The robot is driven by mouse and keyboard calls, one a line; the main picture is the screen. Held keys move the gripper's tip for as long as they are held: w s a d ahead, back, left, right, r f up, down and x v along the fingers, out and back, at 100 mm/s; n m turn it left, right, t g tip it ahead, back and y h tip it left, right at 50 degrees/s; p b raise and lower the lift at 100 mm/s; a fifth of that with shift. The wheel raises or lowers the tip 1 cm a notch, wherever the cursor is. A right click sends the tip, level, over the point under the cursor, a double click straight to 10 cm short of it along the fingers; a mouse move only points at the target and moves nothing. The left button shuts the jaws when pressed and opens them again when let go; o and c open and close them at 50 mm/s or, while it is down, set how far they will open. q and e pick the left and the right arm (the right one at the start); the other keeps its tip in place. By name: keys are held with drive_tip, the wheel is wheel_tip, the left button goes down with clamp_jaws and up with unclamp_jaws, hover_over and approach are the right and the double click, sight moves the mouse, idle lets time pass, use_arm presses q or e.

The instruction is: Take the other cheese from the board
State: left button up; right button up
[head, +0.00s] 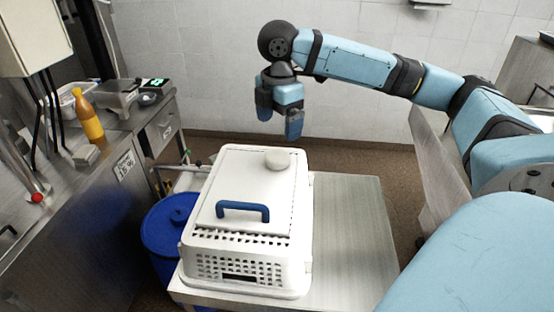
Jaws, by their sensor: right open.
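A small round whitish cheese (277,160) lies near the far end of the white board (242,185). The board has a blue handle (242,209) at its near end and lies on top of a white perforated basket (212,268). My right gripper (279,122) points down with its fingers apart and nothing between them. In the picture it is just above the cheese, apart from it. My left gripper is not in view.
The basket stands on a metal table (350,235), whose right side is bare. A blue barrel (165,240) stands left of it. A counter on the left holds an orange bottle (87,118) and a scale (118,92).

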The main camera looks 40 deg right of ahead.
sight(277, 153)
wheel_tip(277, 153, down, 9)
drive_tip(key=shift+w+a+f, duration=0.1)
drive_tip(key=shift+f, duration=0.05)
idle(0.4)
drive_tip(key=shift+c, duration=0.2)
drive_tip(key=c, duration=1)
